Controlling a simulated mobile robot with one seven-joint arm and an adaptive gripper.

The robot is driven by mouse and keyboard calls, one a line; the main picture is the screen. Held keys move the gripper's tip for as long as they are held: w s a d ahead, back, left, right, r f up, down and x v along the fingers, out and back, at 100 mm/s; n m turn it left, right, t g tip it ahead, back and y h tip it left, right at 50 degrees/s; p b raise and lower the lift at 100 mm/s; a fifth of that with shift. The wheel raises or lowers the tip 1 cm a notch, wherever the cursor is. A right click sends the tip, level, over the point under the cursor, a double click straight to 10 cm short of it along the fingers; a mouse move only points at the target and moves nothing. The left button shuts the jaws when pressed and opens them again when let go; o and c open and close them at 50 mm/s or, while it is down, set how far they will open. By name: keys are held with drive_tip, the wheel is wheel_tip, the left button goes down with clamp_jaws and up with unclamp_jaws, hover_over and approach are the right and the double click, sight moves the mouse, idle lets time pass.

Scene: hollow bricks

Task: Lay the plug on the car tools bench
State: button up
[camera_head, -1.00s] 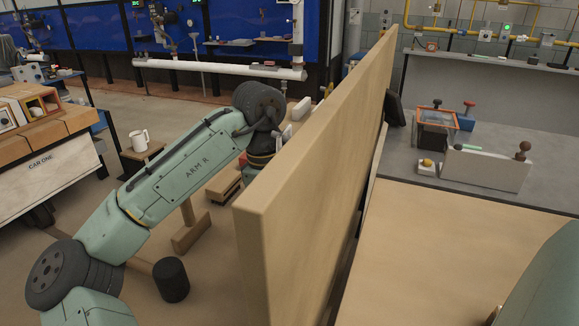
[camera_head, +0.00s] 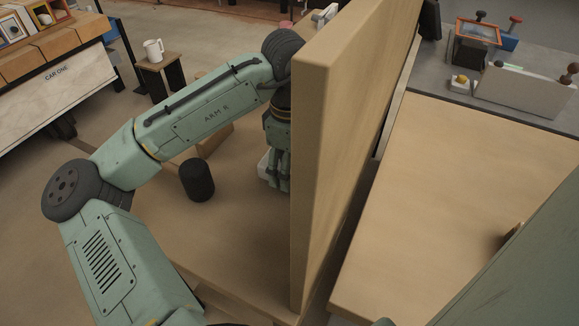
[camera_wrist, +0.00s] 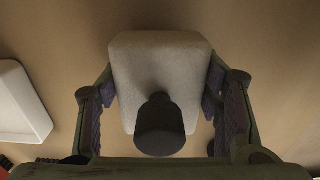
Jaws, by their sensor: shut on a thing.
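My gripper (camera_head: 278,185) points down just left of the tall wooden partition, low over the tan surface (camera_head: 235,235). In the wrist view my gripper (camera_wrist: 160,88) has its pads on both sides of a pale grey block (camera_wrist: 160,62) with a dark round knob (camera_wrist: 160,125); it is shut on this block, which looks like the plug. In the head view only a pale edge (camera_head: 264,163) shows beside the fingers. I cannot tell whether the block touches the surface. No label reading "car tools" is visible.
The wooden partition (camera_head: 340,110) stands close right of my arm. A dark cylinder (camera_head: 197,180) stands left of my gripper. A white flat piece (camera_wrist: 20,105) lies left in the wrist view.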

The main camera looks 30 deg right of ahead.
drive_tip(key=shift+f, duration=0.95)
drive_tip(key=o, duration=1.3)
drive_tip(key=shift+c, duration=0.2)
wheel_tip(320, 180, up, 12)
drive_tip(key=shift+r+b, duration=0.1)
drive_tip(key=shift+b, duration=0.4)
